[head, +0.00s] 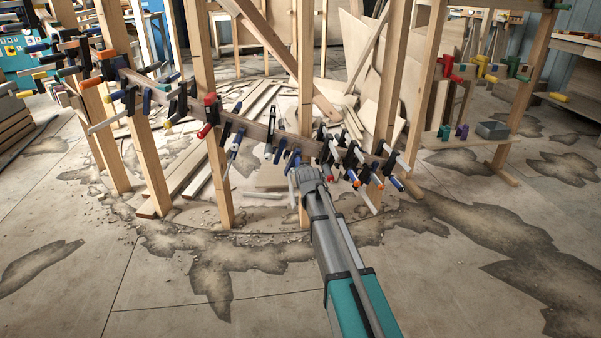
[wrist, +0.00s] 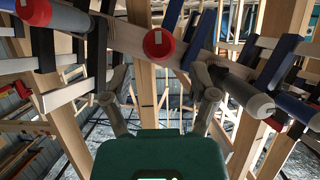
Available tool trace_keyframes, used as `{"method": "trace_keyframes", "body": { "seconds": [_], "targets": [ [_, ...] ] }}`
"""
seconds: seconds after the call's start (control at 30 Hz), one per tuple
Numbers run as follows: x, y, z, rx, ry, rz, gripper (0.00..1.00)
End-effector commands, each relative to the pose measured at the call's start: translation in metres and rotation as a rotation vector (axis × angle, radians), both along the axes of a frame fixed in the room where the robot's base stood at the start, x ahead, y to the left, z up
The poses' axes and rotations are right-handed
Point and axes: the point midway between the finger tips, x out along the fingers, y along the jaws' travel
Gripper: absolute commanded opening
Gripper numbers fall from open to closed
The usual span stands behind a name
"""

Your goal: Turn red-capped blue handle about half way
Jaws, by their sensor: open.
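In the wrist view, a round red cap (wrist: 158,44) faces me on the end of a handle that looks dark blue. It is just above centre, beyond and slightly above the gap between my fingers. My gripper (wrist: 160,82) is open and empty, with one finger on each side of that gap. No contact with the handle shows. In the head view, my gripper (head: 308,178) is at the clamps on the right half of the curved stringer (head: 258,130). There, I cannot tell this handle from its neighbours, and my arm hides part of the row.
Another red-capped handle (wrist: 34,12), greyer, is at the upper left of the wrist view. A grey handle (wrist: 245,95) and a blue handle (wrist: 294,106) crowd the right side. Wooden posts (head: 215,150) stand along the stringer. The floor in front is clear.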

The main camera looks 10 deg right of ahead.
Motion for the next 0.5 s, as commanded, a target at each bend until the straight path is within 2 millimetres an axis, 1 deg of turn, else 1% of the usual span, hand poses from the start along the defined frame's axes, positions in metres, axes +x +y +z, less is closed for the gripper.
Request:
{"method": "trace_keyframes", "body": {
  "seconds": [0.03,0.2,0.33,0.5],
  "targets": [
    [0.011,0.0,-0.006,0.0,0.0,0.0,0.75],
    [0.032,-0.001,-0.014,0.0,0.0,0.0,0.75],
    [0.042,-0.002,-0.018,0.0,0.0,0.0,0.75],
    [0.049,-0.002,-0.021,0.0,0.0,0.0,0.75]
  ]
}}
